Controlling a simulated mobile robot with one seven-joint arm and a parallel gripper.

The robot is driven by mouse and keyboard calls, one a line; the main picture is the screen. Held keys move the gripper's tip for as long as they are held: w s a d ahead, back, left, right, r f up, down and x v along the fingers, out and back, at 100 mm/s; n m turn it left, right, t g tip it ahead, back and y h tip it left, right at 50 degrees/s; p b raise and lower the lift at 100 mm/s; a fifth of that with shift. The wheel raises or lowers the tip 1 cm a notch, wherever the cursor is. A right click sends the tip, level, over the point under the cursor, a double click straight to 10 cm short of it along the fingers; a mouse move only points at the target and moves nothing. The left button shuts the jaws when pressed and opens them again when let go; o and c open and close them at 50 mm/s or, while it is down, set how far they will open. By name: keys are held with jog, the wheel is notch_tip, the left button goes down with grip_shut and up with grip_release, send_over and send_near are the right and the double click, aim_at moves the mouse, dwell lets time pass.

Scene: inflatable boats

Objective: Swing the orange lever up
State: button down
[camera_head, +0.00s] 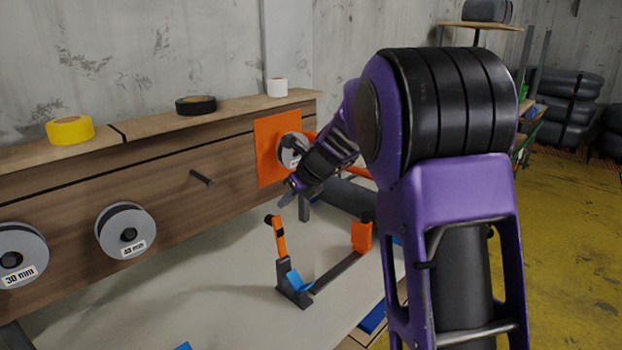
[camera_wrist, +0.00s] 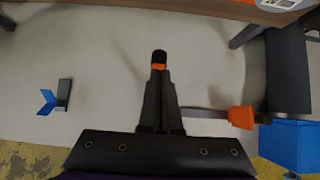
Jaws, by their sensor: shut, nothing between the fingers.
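The orange lever (camera_head: 280,238) rises from a dark base (camera_head: 294,290) on the pale tabletop. It stands nearly upright, leaning a little to the left, with a black knob at its top. My gripper (camera_head: 286,197) is above and slightly right of the knob in the head view. In the wrist view my gripper (camera_wrist: 160,73) has its fingers together and empty. The black knob and an orange band of the lever (camera_wrist: 159,66) show just past the fingertips. The fingers hide the rest of the lever there, and I cannot tell whether they touch it.
A dark bar runs from the base to an orange block (camera_head: 361,236), also in the wrist view (camera_wrist: 241,117). A blue box (camera_wrist: 290,145) and a dark roll (camera_head: 345,195) are on the right. A wooden panel with tape reels (camera_head: 126,230) stands behind. The table's left is mostly clear.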

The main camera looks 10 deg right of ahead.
jog(key=d+v, duration=0.1)
jog(key=v, duration=1.1)
jog(key=shift+s, duration=0.3)
jog(key=shift+d, duration=0.1)
